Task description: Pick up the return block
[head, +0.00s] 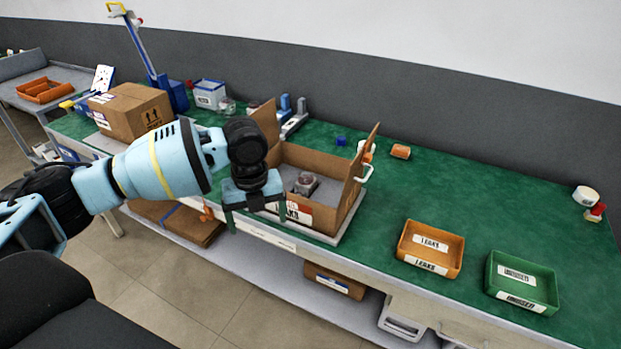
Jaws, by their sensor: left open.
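No object in view carries a label that I can read as return block, so I cannot tell which thing it is. My left gripper (256,212) is open, fingers pointing down, at the front left of the open carton (345,205). It covers part of the carton's front wall; I cannot tell whether it touches. Inside the carton is a grey piece with a round clear-topped part (306,183). My right gripper is out of view.
An orange tray (431,247) and a green tray (522,281) sit at the bench's front right. A closed carton (132,110) stands at left beside a blue post (139,45). A tape roll (586,196) lies far right. The back right of the bench is mostly clear.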

